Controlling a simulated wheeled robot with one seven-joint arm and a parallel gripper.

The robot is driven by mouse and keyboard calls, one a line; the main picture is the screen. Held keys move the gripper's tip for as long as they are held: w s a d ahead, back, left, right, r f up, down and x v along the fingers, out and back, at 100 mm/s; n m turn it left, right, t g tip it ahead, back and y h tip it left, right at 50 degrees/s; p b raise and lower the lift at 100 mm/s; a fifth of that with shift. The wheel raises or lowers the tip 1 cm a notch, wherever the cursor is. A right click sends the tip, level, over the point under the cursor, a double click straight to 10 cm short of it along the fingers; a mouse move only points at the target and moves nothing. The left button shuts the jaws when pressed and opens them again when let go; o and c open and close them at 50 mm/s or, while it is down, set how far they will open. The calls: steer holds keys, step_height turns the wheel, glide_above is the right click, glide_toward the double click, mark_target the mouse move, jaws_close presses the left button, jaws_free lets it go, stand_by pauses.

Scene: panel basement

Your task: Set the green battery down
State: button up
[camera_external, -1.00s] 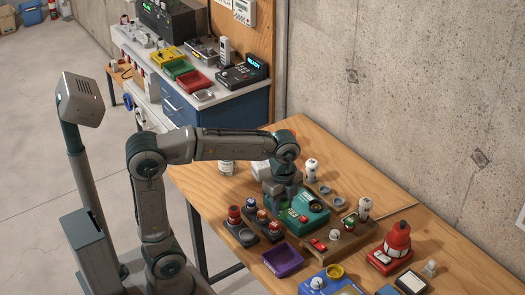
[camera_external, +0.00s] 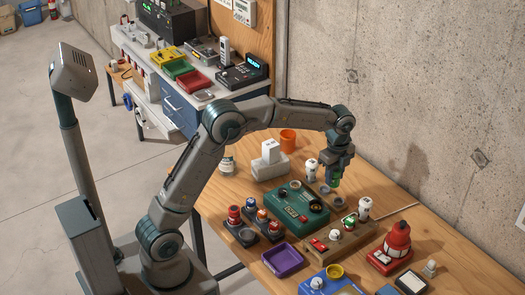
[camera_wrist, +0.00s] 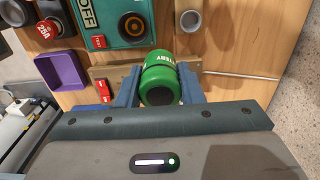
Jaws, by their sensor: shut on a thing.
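My gripper (camera_external: 335,179) is shut on the green battery (camera_wrist: 158,80), with a blue finger on each side of it in the wrist view. The green battery also shows as a small green patch below my fingers in the external view (camera_external: 335,184). It is near a narrow holder strip with round cups, right of the green tester box (camera_external: 291,199). One open round cup (camera_wrist: 190,20) lies just beyond the battery in the wrist view. I cannot tell whether the battery's lower end touches anything.
White-topped batteries (camera_external: 311,169) stand behind and in front of my gripper. A purple tray (camera_external: 283,260), a red bell-shaped device (camera_external: 396,243) and a blue box (camera_external: 325,282) stand toward the front. An orange cup (camera_external: 288,141) is at the back. Bare table lies toward the wall.

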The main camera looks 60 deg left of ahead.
steer(key=w+a+f+p, duration=0.1)
steer(key=w+a+f, duration=0.1)
steer(key=a+f, duration=0.1)
steer(key=w+a+f+p, duration=0.1)
steer(key=w+a+f, duration=0.1)
steer(key=a+f, duration=0.1)
steer(key=w+a+f+p, duration=0.1)
steer(key=a+f+p, duration=0.1)
steer(key=a+f, duration=0.1)
steer(key=shift+w+a+f, duration=0.25)
steer(key=shift+w+f, duration=0.15)
steer(key=shift+f, duration=0.45)
steer(key=shift+f+b, duration=0.4)
steer(key=shift+f, duration=0.25)
steer(key=o, duration=1.1)
steer(key=shift+c, duration=0.2)
steer(key=shift+r, duration=0.15)
